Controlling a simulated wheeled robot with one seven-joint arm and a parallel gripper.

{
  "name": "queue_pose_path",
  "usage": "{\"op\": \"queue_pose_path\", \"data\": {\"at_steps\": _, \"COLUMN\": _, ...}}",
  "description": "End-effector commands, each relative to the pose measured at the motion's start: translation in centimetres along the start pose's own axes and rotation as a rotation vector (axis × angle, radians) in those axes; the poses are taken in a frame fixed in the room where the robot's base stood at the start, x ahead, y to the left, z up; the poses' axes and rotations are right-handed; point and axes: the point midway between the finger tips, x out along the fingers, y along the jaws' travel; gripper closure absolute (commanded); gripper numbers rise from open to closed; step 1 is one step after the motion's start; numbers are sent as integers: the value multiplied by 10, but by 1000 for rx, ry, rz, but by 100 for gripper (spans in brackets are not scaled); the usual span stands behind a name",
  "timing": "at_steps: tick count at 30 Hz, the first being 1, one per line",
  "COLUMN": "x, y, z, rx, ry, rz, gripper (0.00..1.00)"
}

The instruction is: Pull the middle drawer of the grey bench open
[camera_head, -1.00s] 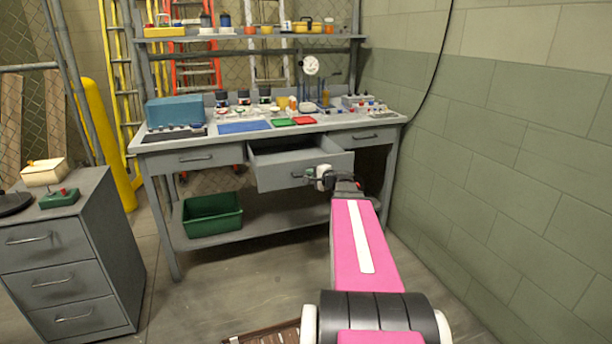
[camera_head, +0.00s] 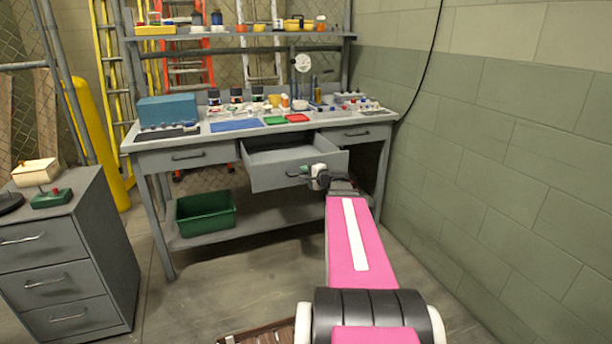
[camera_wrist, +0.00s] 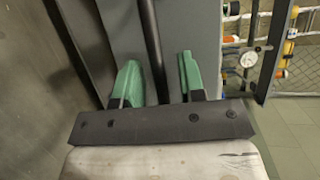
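The grey bench (camera_head: 225,137) stands against the back, with a row of drawers under its top. Its middle drawer (camera_head: 270,174) is pulled partway out, and its empty-looking inside shows. My gripper (camera_head: 307,176) is at the front of this drawer, by its handle (camera_head: 292,174). In the wrist view, the two green fingers of my gripper (camera_wrist: 160,80) stand apart. The dark handle bar (camera_wrist: 151,40) runs between them with visible gaps on both sides. The grey drawer front (camera_wrist: 185,25) lies beyond the fingers.
A grey cabinet (camera_head: 65,245) stands at left. A green bin (camera_head: 206,213) sits on the bench's lower shelf. Small items and a blue box (camera_head: 167,110) are on the bench top. A block wall (camera_head: 490,190) bounds the right. Floor before the bench is mostly clear.

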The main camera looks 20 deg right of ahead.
Motion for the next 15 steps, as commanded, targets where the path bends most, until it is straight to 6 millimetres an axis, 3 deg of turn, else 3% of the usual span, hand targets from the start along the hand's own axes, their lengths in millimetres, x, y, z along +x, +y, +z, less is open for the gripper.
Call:
{"op": "queue_pose_path", "data": {"at_steps": 5, "x": -10, "y": 0, "z": 1, "rx": 0, "ry": 1, "rz": -1, "gripper": 63}}
{"op": "queue_pose_path", "data": {"at_steps": 15, "x": -71, "y": 0, "z": 2, "rx": 0, "ry": 2, "rz": 0, "gripper": 63}}
